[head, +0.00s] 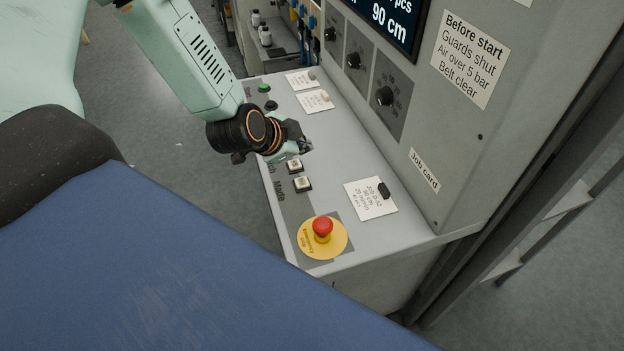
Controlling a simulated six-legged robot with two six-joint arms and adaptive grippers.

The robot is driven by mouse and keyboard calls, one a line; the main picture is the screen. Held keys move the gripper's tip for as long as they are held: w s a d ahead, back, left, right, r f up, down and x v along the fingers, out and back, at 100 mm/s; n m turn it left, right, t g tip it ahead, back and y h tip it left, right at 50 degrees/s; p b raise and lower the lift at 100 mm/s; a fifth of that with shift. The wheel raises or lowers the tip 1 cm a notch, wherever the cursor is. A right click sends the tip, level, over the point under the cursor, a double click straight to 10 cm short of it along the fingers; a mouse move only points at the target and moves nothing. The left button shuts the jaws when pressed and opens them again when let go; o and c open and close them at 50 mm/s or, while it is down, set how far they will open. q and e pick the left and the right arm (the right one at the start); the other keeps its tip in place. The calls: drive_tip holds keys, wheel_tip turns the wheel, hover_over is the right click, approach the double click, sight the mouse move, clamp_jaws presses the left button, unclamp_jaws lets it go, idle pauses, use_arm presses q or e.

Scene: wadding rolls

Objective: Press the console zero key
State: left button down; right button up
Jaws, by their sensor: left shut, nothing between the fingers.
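The grey console (345,150) has a sloping desk with a row of controls along its left edge. Two small pale square keys sit there, an upper key (294,166) and a lower key (302,184). Their markings are too small to read, so I cannot tell which is the zero key. My left gripper (306,147) is shut and empty, over the desk just above the upper key in the picture. I cannot tell whether it touches the desk. Part of the control row is hidden behind my left gripper and wrist. My right gripper is not in view.
A red emergency stop button (322,227) on a yellow disc stands near the desk's front edge. A job card (371,198) with a black clip lies right of the keys. Green (264,88) and black (271,105) buttons are farther back. Dials (384,96) and a display (385,20) are on the upright panel.

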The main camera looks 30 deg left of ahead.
use_arm(q)
drive_tip(key=m+b, duration=0.1)
drive_tip(key=b, duration=0.5)
hover_over(298, 184)
drive_tip(key=d, duration=0.1)
wheel_tip(298, 184, down, 5)
drive_tip(key=shift+w+f, duration=0.15)
drive_tip(key=f+b, duration=0.1)
drive_tip(key=a+f+b, duration=0.1)
drive_tip(key=shift+f, duration=0.4)
drive_tip(key=shift+a+f+b, duration=0.1)
drive_tip(key=shift+f+b, duration=0.25)
drive_tip(key=shift+b, duration=0.1)
drive_tip(key=shift+f, duration=0.2)
drive_tip(key=shift+w+d, duration=0.1)
drive_tip(key=shift+d, duration=0.4)
drive_tip(key=shift+a, duration=0.4)
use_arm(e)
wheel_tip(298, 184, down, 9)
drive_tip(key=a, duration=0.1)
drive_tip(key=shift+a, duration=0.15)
